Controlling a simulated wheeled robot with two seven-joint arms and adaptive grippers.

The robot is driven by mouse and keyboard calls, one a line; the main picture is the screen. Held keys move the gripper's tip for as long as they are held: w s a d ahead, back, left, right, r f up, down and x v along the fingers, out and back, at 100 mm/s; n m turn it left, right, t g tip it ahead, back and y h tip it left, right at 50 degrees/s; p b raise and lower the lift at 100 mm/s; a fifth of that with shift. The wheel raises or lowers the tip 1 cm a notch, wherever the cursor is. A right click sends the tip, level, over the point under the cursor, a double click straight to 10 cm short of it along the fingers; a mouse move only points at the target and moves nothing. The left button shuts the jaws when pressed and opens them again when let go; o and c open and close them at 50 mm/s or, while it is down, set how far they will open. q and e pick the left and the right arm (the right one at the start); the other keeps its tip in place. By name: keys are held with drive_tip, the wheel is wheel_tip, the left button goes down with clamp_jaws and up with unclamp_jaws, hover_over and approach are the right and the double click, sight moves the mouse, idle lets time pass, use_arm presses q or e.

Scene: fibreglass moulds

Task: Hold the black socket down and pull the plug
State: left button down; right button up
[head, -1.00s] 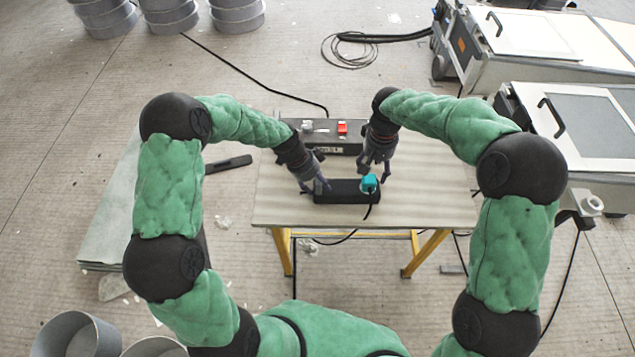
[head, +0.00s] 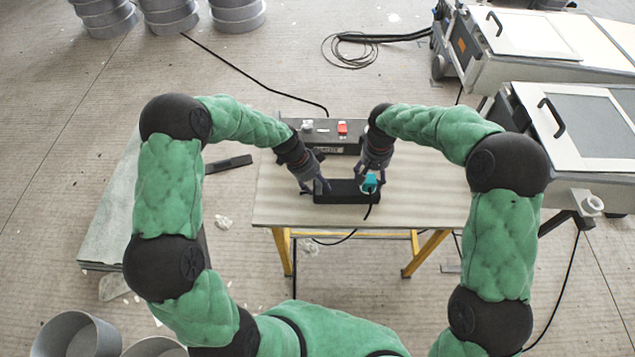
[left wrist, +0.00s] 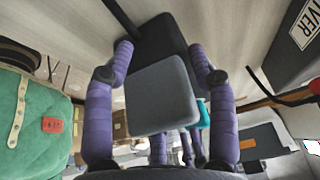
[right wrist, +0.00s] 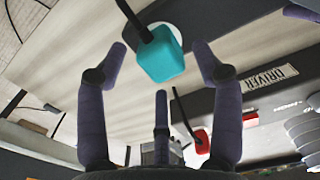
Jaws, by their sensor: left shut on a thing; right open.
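The black socket (head: 338,197) lies on the table as a long dark block. My left gripper (head: 318,187) is shut on its left end; in the left wrist view the fingers stand either side of the socket (left wrist: 160,45). The teal plug (head: 370,182) sits at the socket's right end, with a black cable running from it towards the front edge. My right gripper (head: 369,177) is open at the plug, pointing down. In the right wrist view the plug (right wrist: 163,58) shows between the spread fingers, apart from both. The plug's contact with the socket is hidden.
A black driver box (head: 318,136) with a red switch (head: 342,128) stands behind the socket. The table (head: 420,200) is bare at right and in front. Wheeled grey-white machines (head: 590,120) stand beyond it at right.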

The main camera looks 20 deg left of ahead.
sight(370, 179)
drive_tip(key=shift+f, duration=2)
clamp_jaws()
drive_tip(key=shift+o, duration=1.2)
unclamp_jaws()
drive_tip(key=shift+r, duration=0.1)
wheel_tip(370, 179, up, 12)
drive_tip(key=shift+s, duration=0.1)
